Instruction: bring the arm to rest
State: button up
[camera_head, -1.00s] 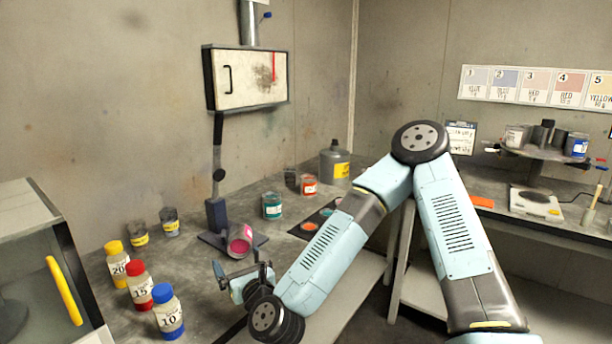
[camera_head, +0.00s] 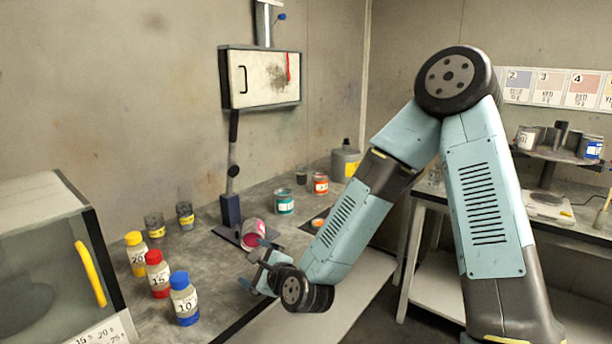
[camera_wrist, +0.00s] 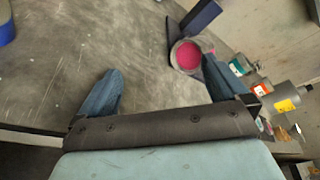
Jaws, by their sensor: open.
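My gripper (camera_head: 262,268) hangs low at the bench's front edge, to the right of the blue-capped bottle. In the wrist view my gripper (camera_wrist: 168,95) is open, with its two blue-grey fingers wide apart and nothing between them.
Bottles with yellow (camera_head: 136,255), red (camera_head: 157,272) and blue caps (camera_head: 184,300) stand at the left, near a glass-fronted cabinet (camera_head: 60,235). Teal (camera_head: 284,203) and orange-labelled cans (camera_head: 320,184) stand farther back. A second bench (camera_head: 575,228) is at the right. The bench's near middle is bare.

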jog(key=d+n, duration=0.2)
jog(key=d+n+g+h, duration=0.1)
jog(key=n, duration=0.1)
jog(key=shift+w+r, duration=0.25)
jog(key=shift+w, duration=0.15)
jog(key=s+d+r+n+g+h, duration=0.1)
jog(key=d+r+n+h, duration=0.3)
jog(key=d, duration=0.4)
jog(key=s+d+r+n+g+h, duration=0.1)
jog(key=d+r+n+h, duration=0.1)
jog(key=d+r+n, duration=0.45)
jog(key=s+d+r+n+g+h, duration=0.1)
jog(key=s+d+r+n, duration=0.1)
jog(key=s+d+r, duration=0.3)
jog(key=s+d+r+n+g+h, duration=0.1)
jog(key=s+d+r, duration=0.4)
jog(key=s+d, duration=0.8)
jog(key=shift+s+d+r+n+g+h, duration=0.3)
jog(key=shift+s+d+n+g, duration=0.15)
jog(key=shift+s, duration=0.75)
jog(key=shift+a, duration=0.1)
jog(key=shift+c, duration=0.3)
